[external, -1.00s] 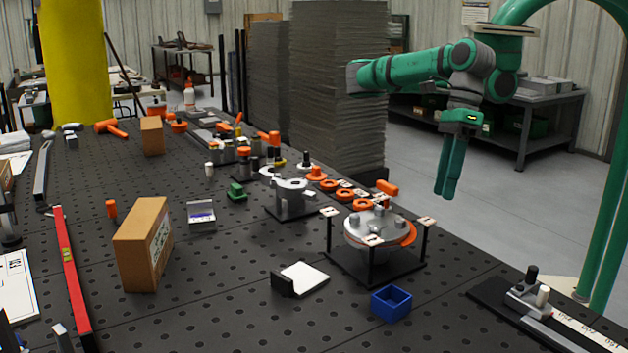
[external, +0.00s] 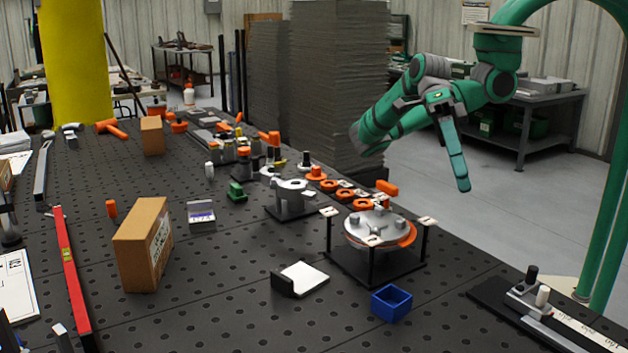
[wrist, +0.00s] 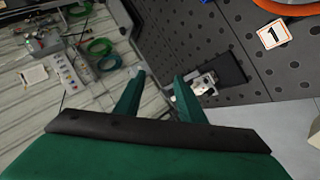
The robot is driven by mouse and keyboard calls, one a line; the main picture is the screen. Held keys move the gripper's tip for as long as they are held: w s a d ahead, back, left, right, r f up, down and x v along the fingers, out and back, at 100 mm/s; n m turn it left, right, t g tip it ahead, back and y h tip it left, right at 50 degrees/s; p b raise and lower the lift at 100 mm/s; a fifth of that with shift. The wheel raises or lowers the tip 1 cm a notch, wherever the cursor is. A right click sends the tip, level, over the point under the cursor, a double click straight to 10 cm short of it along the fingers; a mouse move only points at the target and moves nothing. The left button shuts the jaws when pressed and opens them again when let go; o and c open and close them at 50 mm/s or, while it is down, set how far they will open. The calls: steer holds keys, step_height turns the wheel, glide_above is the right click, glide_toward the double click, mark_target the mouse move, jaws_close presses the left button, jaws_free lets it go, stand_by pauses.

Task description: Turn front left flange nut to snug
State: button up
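The flange assembly (external: 380,232) is a round grey metal disc with an orange ring under it, on a black stand with white tags at the corner posts. Small grey bolt or nut shapes stand on the disc, too small to tell their tightness. In the wrist view a piece of the orange ring (wrist: 290,5) and a tag marked 1 (wrist: 272,35) show at the upper right. My gripper (external: 463,186) is in the air, right of and above the flange assembly, apart from it. In the wrist view its two green fingers (wrist: 159,76) are spread with nothing between them.
A blue bin (external: 391,303) and a white-topped block (external: 303,279) stand in front of the stand. A grey bracket fixture (external: 290,198) and orange rings (external: 346,194) lie behind and left. A small clamp fixture (external: 528,292) sits at the right table edge.

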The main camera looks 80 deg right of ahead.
steer(key=w+d+r+m+t+y, duration=0.1)
steer(key=w+d+r+m+y, duration=0.15)
steer(key=w, duration=0.35)
steer(key=w+d+r+m+t+y, duration=0.2)
steer(key=w+m+y, duration=0.2)
steer(key=w, duration=0.2)
steer(key=w+d+r+m+t+y, duration=0.1)
steer(key=w+d+r+m+y, duration=0.1)
steer(key=w+m+y, duration=0.3)
steer(key=w+d+f+m+t+h, duration=0.2)
steer(key=w+d+m+t, duration=0.3)
steer(key=w+d, duration=0.3)
steer(key=w+d+f+m+t+h, duration=0.2)
steer(key=w+d+f+m+t, duration=0.2)
steer(key=d, duration=0.7)
steer(key=shift+w+d+m+t, duration=0.2)
steer(key=shift+w+m+t, duration=0.85)
steer(key=shift+w+t, duration=1.2)
steer(key=shift+w+h, duration=0.1)
steer(key=shift+h, duration=0.15)
